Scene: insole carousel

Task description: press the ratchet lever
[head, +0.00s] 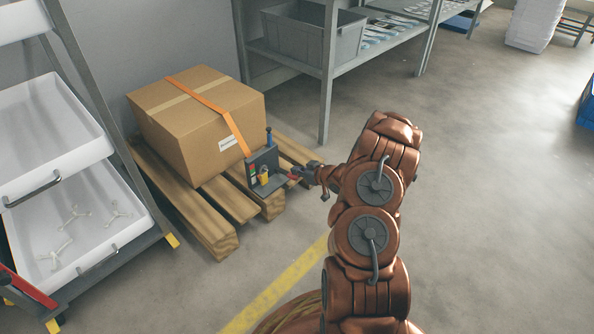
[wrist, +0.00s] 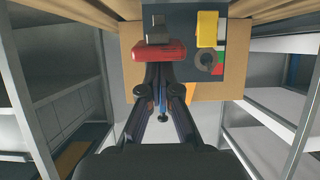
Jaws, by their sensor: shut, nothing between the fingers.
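A dark grey ratchet unit (head: 261,164) stands at the pallet's near edge, by the orange strap (head: 234,132). A red-gripped lever (head: 293,176) sticks out from it towards my gripper (head: 309,175). In the wrist view, the red grip (wrist: 158,50) lies across the view right at the tips of my gripper (wrist: 159,68). The fingers are shut with nothing between them. I cannot tell whether the tips touch the grip. A yellow padlock (head: 264,177) hangs on the unit; it also shows in the wrist view (wrist: 207,28). A blue-handled lever (head: 268,134) stands upright on the unit.
A cardboard box (head: 197,122) sits strapped on the wooden pallet (head: 215,232). A rack with white trays (head: 75,215) stands at the left. A metal shelf with a grey bin (head: 312,38) is behind.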

